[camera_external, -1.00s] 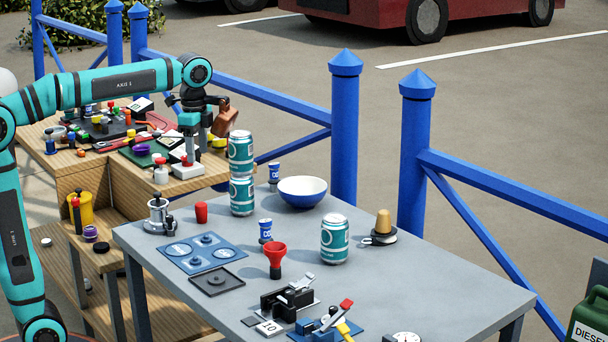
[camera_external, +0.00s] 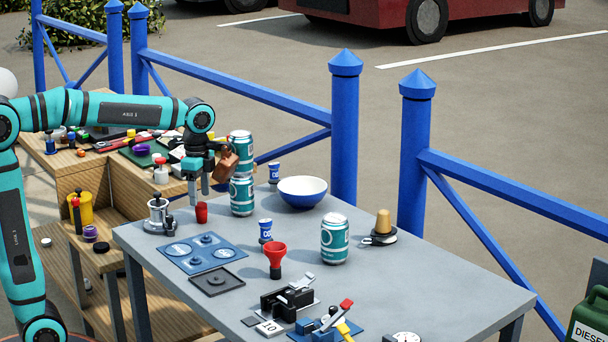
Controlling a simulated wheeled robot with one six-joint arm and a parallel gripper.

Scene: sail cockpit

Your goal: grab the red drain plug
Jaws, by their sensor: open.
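A small red tapered piece (camera_external: 202,212), which looks like the red drain plug, stands upright on the grey table (camera_external: 330,285) near its back left. My gripper (camera_external: 198,196) points down right at it, with its open fingers at the plug's upper left. One finger is left of the plug; the other overlaps it in the picture. I cannot tell whether they touch or how far apart they are in depth. Another red thing, a funnel with a dark base (camera_external: 275,258), stands nearer the table's middle.
Two stacked teal cans (camera_external: 242,195) stand close right of the plug. A metal pot-like fitting (camera_external: 158,215) is close left. A blue plate with round caps (camera_external: 201,254) lies in front. A white-and-blue bowl (camera_external: 302,192) is behind right.

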